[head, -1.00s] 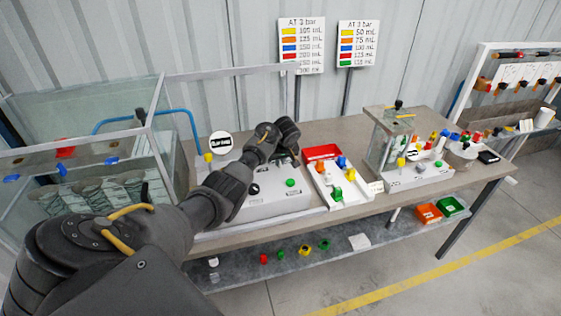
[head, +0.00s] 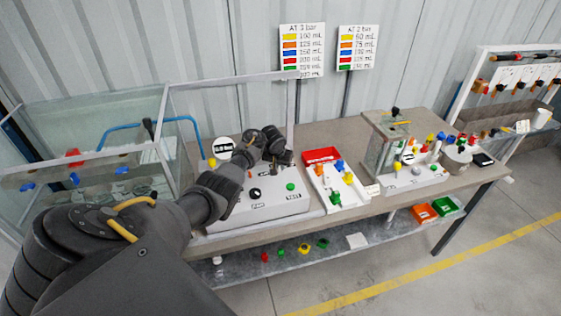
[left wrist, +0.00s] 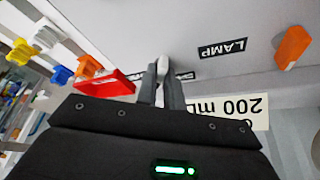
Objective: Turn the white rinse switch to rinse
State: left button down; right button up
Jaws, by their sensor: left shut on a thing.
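My left gripper (left wrist: 161,88) is shut on the white rinse switch (left wrist: 162,66) in the left wrist view. The switch is a small white lever between the fingertips, on the sloped top of the pale control box (left wrist: 120,25). A label behind the fingers is mostly hidden, so I cannot read the switch's position. In the head view my left gripper (head: 283,158) reaches down over the back right of the control box (head: 232,214), and the switch is hidden there. My right gripper is not in view.
A LAMP label (left wrist: 222,48) and an orange piece (left wrist: 292,47) are beside the switch. A black knob (head: 254,193) and green button (head: 290,187) sit at the box's front. A red tray (head: 321,155) stands close right; a glass tank (head: 90,130) is left.

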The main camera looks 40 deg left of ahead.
pick_arm(q)
jog(key=m+h, duration=0.1)
jog(key=m, duration=0.1)
jog(key=shift+a+m, duration=0.15)
jog(key=shift+m, duration=0.15)
jog(key=shift+m+h, duration=0.4)
jog(key=shift+m, duration=1)
jog(key=c, duration=1.5)
grip_release()
jog(key=shift+r, duration=0.1)
jog(key=shift+s+r, duration=0.15)
jog(key=shift+r, duration=0.15)
jog(key=v, duration=1)
jog(key=shift+s+a+p, duration=0.15)
jog(key=shift+s+p, duration=0.05)
jog(key=shift+p, duration=0.15)
